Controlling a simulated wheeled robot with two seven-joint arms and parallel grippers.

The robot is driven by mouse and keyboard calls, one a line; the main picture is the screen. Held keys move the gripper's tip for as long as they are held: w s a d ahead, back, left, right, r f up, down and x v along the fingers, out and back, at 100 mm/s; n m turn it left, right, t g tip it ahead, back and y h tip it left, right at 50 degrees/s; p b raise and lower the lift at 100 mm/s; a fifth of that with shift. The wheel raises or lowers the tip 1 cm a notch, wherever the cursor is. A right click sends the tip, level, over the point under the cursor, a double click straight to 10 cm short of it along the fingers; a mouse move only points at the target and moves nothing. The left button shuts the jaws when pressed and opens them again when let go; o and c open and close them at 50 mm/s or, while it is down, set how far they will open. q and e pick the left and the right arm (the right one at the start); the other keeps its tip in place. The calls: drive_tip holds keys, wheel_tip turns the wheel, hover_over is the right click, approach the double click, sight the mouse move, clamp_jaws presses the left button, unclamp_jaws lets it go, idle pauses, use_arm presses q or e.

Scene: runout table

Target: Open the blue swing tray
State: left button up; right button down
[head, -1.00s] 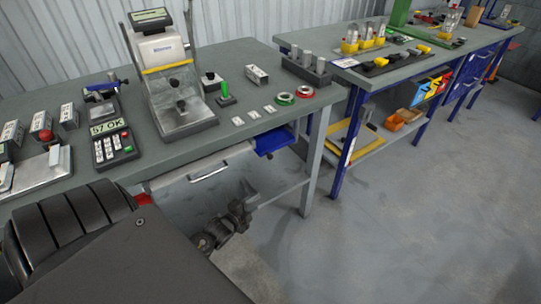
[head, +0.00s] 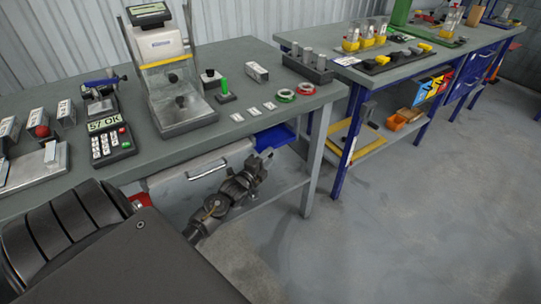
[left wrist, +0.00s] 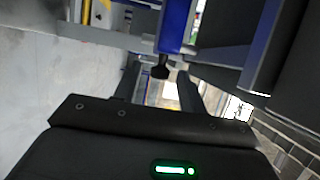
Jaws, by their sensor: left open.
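The blue swing tray (head: 276,137) sits under the front edge of the grey workbench, right of the drawer. My left gripper (head: 262,161) is just below and in front of it in the head view, open and empty. In the left wrist view the blue tray (left wrist: 176,25) is straight ahead, and a black knob (left wrist: 160,71) hangs from it. The knob appears between the two fingers of the left gripper (left wrist: 159,88); I cannot tell whether they touch it. Part of the tray is hidden under the bench top. My right gripper is not in view.
A white drawer with a metal handle (head: 207,170) hangs left of the tray. The bench leg (head: 316,160) stands close on the right, with a lower rail below. A second blue-legged table is further right. Open floor (head: 400,230) lies in front.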

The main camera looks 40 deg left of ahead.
use_arm(q)
drive_tip(key=shift+w+a, duration=0.1)
drive_tip(key=shift+w, duration=1)
clamp_jaws()
